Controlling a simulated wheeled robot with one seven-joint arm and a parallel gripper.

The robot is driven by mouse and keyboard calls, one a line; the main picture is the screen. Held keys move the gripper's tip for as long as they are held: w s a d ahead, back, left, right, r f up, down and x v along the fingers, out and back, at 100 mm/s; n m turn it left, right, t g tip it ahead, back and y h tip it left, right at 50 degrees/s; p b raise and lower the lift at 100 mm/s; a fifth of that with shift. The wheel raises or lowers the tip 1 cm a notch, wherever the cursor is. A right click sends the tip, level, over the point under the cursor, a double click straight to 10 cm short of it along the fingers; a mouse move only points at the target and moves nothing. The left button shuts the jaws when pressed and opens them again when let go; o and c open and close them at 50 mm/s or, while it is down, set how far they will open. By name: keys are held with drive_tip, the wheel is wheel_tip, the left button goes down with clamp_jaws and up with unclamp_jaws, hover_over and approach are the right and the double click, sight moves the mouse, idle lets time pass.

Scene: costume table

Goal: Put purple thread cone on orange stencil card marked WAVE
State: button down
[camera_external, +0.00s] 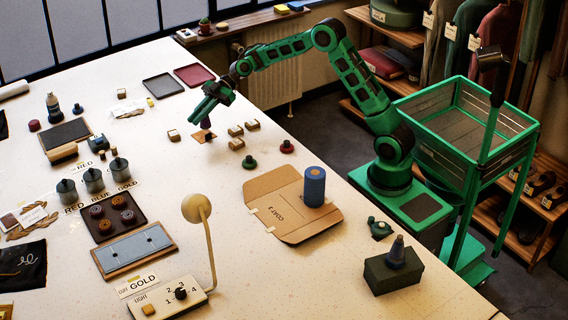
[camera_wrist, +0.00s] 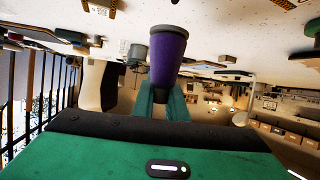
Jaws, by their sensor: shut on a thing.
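My gripper (camera_external: 204,112) reaches over the far middle of the table, its green fingers pointing down. It is shut on the purple thread cone (camera_external: 206,123). In the wrist view the purple cone (camera_wrist: 168,52), with a grey rim and dark tip, stands between the teal fingertips (camera_wrist: 162,98). The small orange stencil card (camera_external: 198,138) lies flat on the table just below the cone in the external view. The cone overlaps the card's far edge in the picture; I cannot tell whether they touch. The card's marking is too small to read.
Small wooden blocks (camera_external: 236,130) lie close right of the card, another (camera_external: 173,135) on its left. A green spool (camera_external: 249,161) and a red spool (camera_external: 287,146) stand nearer. A folder (camera_external: 268,200) bears a blue roll (camera_external: 314,186). Bare tabletop lies in front of the card.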

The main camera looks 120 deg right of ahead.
drive_tip(key=shift+d+f, duration=0.55)
drive_tip(key=shift+f, duration=0.45)
drive_tip(key=shift+d+f, duration=0.55)
drive_tip(key=shift+f, duration=0.45)
drive_tip(key=shift+d+f, duration=0.55)
drive_tip(key=shift+f, duration=0.45)
drive_tip(key=c, duration=1.8)
unclamp_jaws()
drive_tip(key=shift+f, duration=0.1)
drive_tip(key=shift+o, duration=0.2)
drive_tip(key=shift+s, duration=0.1)
